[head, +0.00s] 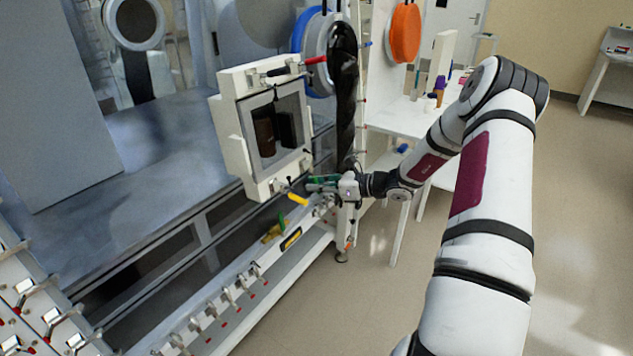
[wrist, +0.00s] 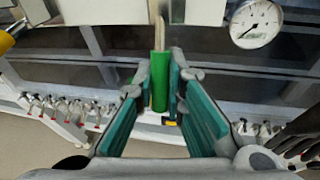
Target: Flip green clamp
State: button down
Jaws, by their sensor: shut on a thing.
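The green clamp handle (wrist: 159,82) stands upright in the middle of the wrist view, below the edge of a white box. My gripper (wrist: 162,88) has its teal-padded fingers on either side of the handle, shut on it near the fingertips. In the head view my gripper (head: 326,184) reaches in from the right to the lower right corner of the white box-shaped door frame (head: 228,85). There the handle is small and hard to separate from the teal fingers.
A yellow-handled clamp (head: 297,198) sits just left of my gripper. A red-handled clamp (head: 313,61) is at the door's top. A dark glove sleeve (head: 344,95) hangs close behind my gripper. A round gauge (wrist: 256,24) is at upper right. Toggle clamps (head: 229,295) line the lower rail. Floor is clear at right.

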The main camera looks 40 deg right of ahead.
jog(key=g+p, duration=0.1)
jog(key=s+r+g+h, duration=0.1)
jog(key=shift+s+d+g+p, duration=0.1)
jog(key=shift+d+g+p, duration=0.05)
jog(key=shift+g+p, duration=0.2)
jog(key=shift+s+d+r+m+g+h+b, duration=0.25)
jog(key=shift+r+g+h, duration=0.35)
jog(key=shift+g, duration=0.9)
jog(key=shift+s+r+m+g+h+b, duration=0.25)
jog(key=shift+r+g+h, duration=0.4)
jog(key=shift+g, duration=0.8)
jog(key=shift+s+d+r+m+g+h+b, duration=0.2)
jog(key=shift+s+r+g+h+b, duration=0.4)
jog(key=shift+g, duration=0.9)
jog(key=shift+w+f+h+p, duration=0.1)
jog(key=shift+w+h+p, duration=0.1)
jog(key=shift+h+p, duration=0.1)
jog(key=c, duration=1.6)
grip_release()
jog(key=shift+a, duration=0.1)
jog(key=shift+c, duration=0.2)
